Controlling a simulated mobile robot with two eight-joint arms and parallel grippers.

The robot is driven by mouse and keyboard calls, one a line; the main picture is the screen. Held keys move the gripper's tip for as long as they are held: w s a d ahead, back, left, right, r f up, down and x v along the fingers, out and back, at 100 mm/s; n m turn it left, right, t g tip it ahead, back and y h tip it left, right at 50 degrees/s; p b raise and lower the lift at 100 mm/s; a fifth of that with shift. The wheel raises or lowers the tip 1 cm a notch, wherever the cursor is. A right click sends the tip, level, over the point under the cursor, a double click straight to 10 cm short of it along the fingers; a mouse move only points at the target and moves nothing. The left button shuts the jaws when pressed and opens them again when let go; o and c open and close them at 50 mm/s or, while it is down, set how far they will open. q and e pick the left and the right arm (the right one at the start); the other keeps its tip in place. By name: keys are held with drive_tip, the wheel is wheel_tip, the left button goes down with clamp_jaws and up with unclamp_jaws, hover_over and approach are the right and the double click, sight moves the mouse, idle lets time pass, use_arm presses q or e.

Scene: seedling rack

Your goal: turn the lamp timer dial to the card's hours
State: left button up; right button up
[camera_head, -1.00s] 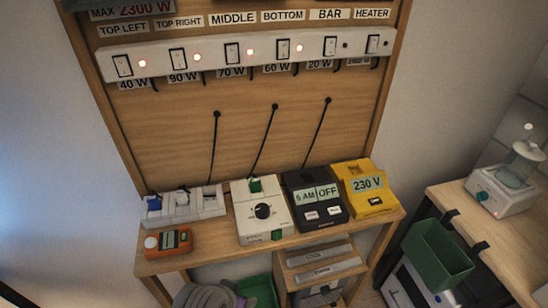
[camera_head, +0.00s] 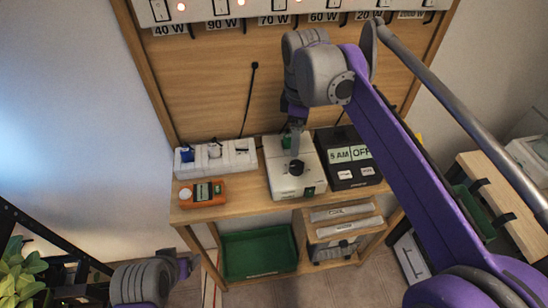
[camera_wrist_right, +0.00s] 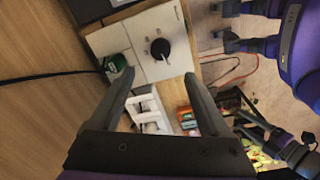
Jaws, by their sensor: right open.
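The lamp timer is a white box (camera_head: 283,178) on the bench, with a round black dial (camera_head: 297,168) and a green part at its rear. In the right wrist view the dial (camera_wrist_right: 160,48) shows a pale pointer line; its hour marks are too small to read. My right gripper (camera_head: 297,152) is above the timer, close to the dial and partly covering the box. In the wrist view its fingers (camera_wrist_right: 158,78) are spread and empty, with the dial just beyond the tips. My left gripper (camera_head: 184,266) is low at the left, its jaws unclear. I cannot make out the card.
A black box (camera_head: 350,160) reading 5 AM OFF stands right of the timer. A white power strip (camera_head: 215,158) and an orange meter (camera_head: 202,193) stand left. A green tray (camera_head: 258,253) lies below.

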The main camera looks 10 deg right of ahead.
sight(296, 165)
drive_tip(key=f, duration=1)
drive_tip(key=shift+w+d+f+b, duration=0.2)
drive_tip(key=shift+d+f+b, duration=0.05)
drive_tip(key=shift+f+b, duration=0.1)
clamp_jaws()
